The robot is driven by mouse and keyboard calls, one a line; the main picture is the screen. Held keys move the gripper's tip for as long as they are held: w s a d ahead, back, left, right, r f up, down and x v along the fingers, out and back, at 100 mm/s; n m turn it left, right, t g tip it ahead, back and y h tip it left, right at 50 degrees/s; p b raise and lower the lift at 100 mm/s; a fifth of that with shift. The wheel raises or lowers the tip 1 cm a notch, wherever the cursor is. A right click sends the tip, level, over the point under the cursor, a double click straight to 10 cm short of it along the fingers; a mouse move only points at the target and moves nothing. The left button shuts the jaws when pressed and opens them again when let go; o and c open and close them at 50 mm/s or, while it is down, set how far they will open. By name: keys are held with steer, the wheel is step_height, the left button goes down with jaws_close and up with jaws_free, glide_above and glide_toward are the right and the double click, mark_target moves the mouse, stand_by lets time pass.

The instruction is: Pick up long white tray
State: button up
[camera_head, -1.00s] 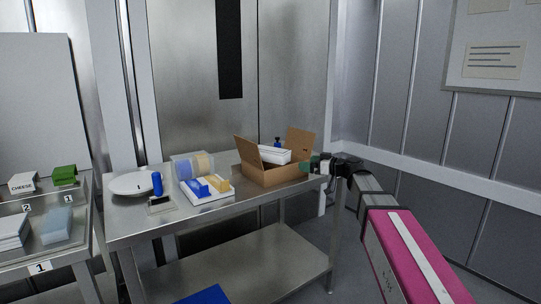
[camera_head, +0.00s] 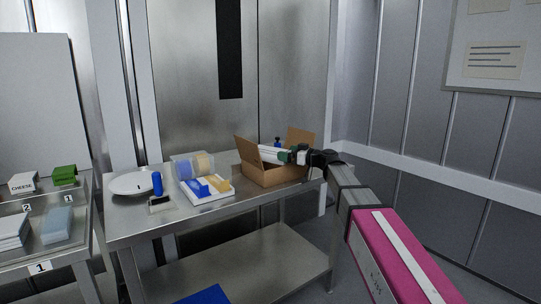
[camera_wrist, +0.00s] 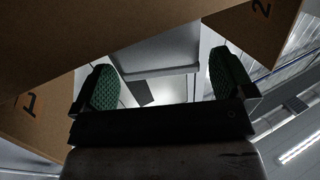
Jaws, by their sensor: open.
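A long white tray (camera_head: 270,154) sticks up out of an open cardboard box (camera_head: 268,177) on the right part of the steel table. My gripper (camera_head: 286,156) is over the box at the tray's right end and covers part of it. In the wrist view a pale tray-like surface (camera_wrist: 155,52) shows beyond and between the two green-padded fingers of my gripper (camera_wrist: 160,82). The fingers are spread apart. I cannot tell whether either finger touches the tray.
The box flaps (camera_wrist: 265,25) stand close around my gripper. A small blue-topped bottle (camera_head: 277,143) is behind the tray. Left on the table are a white tray with blue and yellow pieces (camera_head: 226,196), a clear container (camera_head: 180,161) and a white plate (camera_head: 128,184).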

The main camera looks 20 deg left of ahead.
steer(key=shift+x, duration=0.95)
steer(key=c, duration=1.1)
steer(key=shift+r, duration=0.1)
step_height(320, 180, up, 12)
steer(key=shift+f, duration=5.1)
